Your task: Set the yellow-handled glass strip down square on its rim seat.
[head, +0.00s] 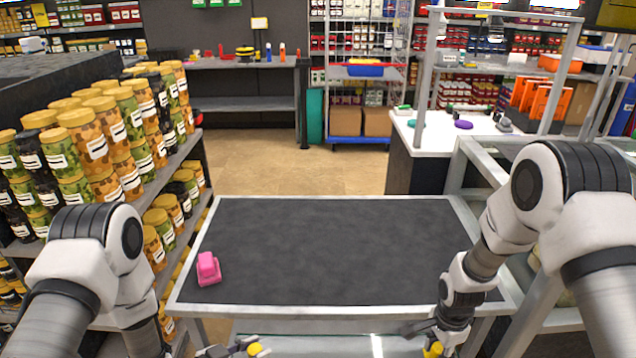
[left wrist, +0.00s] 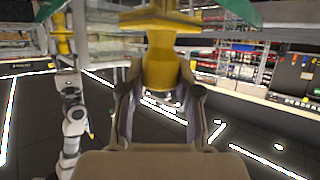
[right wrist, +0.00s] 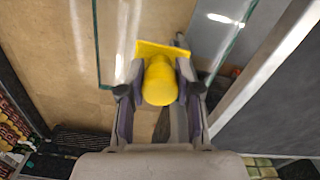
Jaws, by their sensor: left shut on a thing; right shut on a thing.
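The glass strip (head: 330,347) shows at the bottom edge of the head view, between my two grippers, in front of the table; its lower part is cut off. My left gripper (head: 243,349) is shut on a yellow handle, which fills the middle of the left wrist view (left wrist: 162,68). Green glass edges show above it. My right gripper (head: 433,346) is shut on the other yellow handle, a round knob on a flat yellow plate in the right wrist view (right wrist: 159,82). Clear glass with green edges extends beyond it. I cannot pick out the rim seat with certainty.
A dark-topped table (head: 330,245) with a pale rim stands ahead, with a pink object (head: 208,268) at its left. Shelves of jars (head: 100,150) stand close at left. A glass-and-metal frame (head: 480,165) stands at right. Most of the tabletop is clear.

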